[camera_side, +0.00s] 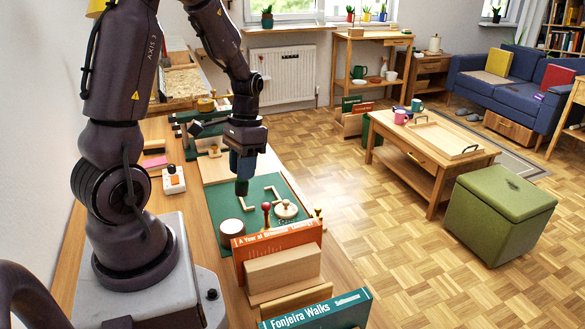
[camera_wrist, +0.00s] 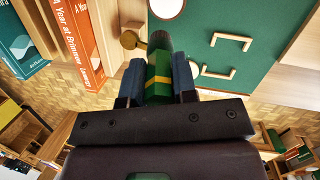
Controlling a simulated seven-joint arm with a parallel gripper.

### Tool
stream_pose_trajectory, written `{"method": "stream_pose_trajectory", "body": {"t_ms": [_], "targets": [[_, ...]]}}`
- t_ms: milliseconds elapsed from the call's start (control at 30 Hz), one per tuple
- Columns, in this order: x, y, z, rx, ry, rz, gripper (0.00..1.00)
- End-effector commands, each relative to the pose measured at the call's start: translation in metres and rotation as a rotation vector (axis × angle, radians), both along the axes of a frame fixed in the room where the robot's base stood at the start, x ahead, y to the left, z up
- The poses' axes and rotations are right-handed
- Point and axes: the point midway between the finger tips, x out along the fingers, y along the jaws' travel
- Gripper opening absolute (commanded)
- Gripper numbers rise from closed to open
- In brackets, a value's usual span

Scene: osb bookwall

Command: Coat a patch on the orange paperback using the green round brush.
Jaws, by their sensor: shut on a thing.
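The orange paperback (camera_side: 285,239) stands upright in a wooden holder at the front of the bench, its spine lettering facing the camera. It also shows at the upper left of the wrist view (camera_wrist: 85,42). My gripper (camera_side: 243,166) is shut on the green round brush (camera_side: 241,187), which points down over the green mat, beyond the paperback and apart from it. In the wrist view the brush (camera_wrist: 158,72) is green with a yellow band and a dark tip, between the blue fingers. Whether the bristles carry any coating cannot be told.
The green mat (camera_side: 224,201) bears wooden corner pieces, a round white-sided pot (camera_side: 232,228), a lid with a knob (camera_side: 286,209) and a red-topped peg (camera_side: 266,212). A teal book (camera_side: 320,310) stands nearest the camera. A wooden block (camera_side: 283,268) adjoins the paperback.

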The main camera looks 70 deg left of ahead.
Motion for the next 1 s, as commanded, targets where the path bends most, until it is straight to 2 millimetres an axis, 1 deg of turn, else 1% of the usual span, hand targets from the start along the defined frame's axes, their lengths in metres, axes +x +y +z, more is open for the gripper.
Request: {"method": "stream_pose_trajectory", "body": {"t_ms": [33,67,167,233,367,800,1000], "targets": [[-0.012,0.001,-0.001,-0.013,0.014,-0.035,0.03],[-0.018,0.0,-0.001,-0.021,0.023,-0.069,0.03],[-0.024,-0.006,-0.002,-0.045,0.056,-0.193,0.03],[-0.025,-0.006,-0.003,-0.061,0.08,-0.232,0.03],[-0.025,-0.006,-0.008,-0.072,0.094,-0.236,0.03],[-0.024,-0.006,-0.051,-0.071,0.093,-0.233,0.03],[-0.024,-0.006,-0.06,-0.07,0.091,-0.233,0.03]]}}
